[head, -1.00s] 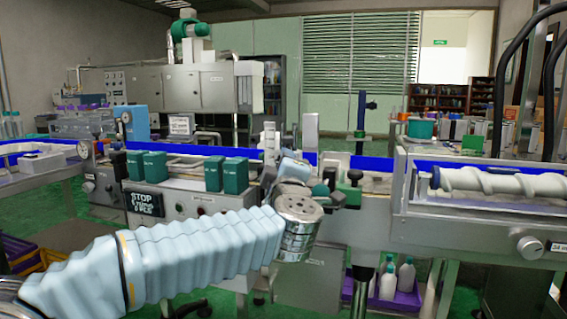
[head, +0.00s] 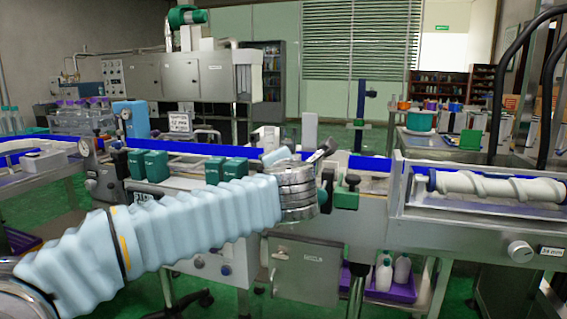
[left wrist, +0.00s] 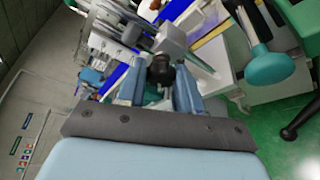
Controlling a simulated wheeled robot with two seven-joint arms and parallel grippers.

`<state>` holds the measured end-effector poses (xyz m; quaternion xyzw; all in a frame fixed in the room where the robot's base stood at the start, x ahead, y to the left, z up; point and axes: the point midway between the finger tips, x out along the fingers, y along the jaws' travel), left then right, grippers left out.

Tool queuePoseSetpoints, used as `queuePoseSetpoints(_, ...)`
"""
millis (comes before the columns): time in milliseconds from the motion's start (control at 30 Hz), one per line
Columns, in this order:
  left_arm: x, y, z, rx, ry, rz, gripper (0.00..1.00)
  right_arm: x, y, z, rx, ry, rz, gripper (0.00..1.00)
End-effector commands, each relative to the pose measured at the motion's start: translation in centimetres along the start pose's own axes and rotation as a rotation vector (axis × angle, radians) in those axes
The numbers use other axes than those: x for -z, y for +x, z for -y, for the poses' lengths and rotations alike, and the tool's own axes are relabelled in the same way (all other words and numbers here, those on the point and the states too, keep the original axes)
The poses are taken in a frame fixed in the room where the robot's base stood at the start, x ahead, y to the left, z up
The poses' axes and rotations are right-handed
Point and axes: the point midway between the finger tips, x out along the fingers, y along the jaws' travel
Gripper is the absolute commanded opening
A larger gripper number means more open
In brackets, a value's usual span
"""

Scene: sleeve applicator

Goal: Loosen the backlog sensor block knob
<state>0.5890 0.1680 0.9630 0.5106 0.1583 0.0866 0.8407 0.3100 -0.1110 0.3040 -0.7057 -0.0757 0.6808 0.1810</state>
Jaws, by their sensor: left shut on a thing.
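In the left wrist view a black knob (left wrist: 160,70) sits between the two blue-grey fingers of my left gripper (left wrist: 160,88), which is shut on it. The knob is in front of a grey metal block (left wrist: 171,38) on the conveyor side. In the head view the left wrist is at the conveyor's front edge, and the gripper is mostly hidden behind its ribbed silver wrist end. My right gripper is in neither current view.
The conveyor with a blue rail (head: 370,163) runs behind the wrist. Several teal boxes (head: 155,166) stand left of it. A screw feeder (head: 490,184) is at the right. Purple crates with white bottles (head: 401,270) are below. A green-and-black part (left wrist: 262,60) is close by in the wrist view.

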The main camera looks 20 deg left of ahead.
Motion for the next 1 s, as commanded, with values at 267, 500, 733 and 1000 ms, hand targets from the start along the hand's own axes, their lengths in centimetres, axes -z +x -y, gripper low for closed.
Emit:
queuePoseSetpoints(267, 0.01, 0.01, -0.26, 0.046, -0.115, -0.001, 0.04, -0.14, -0.70, 0.51, 0.003, -0.003, 0.004, 0.76)
queuePoseSetpoints(500, 0.04, 0.02, -0.21, 0.061, -0.151, 0.000, 0.04, -0.18, -0.81, 0.61, 0.004, -0.004, 0.005, 0.76)
queuePoseSetpoints(733, 0.05, 0.03, -0.18, 0.062, -0.154, 0.000, 0.04, -0.18, -0.80, 0.60, 0.004, -0.004, 0.005, 0.76)
queuePoseSetpoints(1000, 0.05, 0.02, -0.18, 0.062, -0.154, 0.000, 0.52, -0.18, -0.80, 0.59, 0.004, -0.004, 0.005, 0.76)
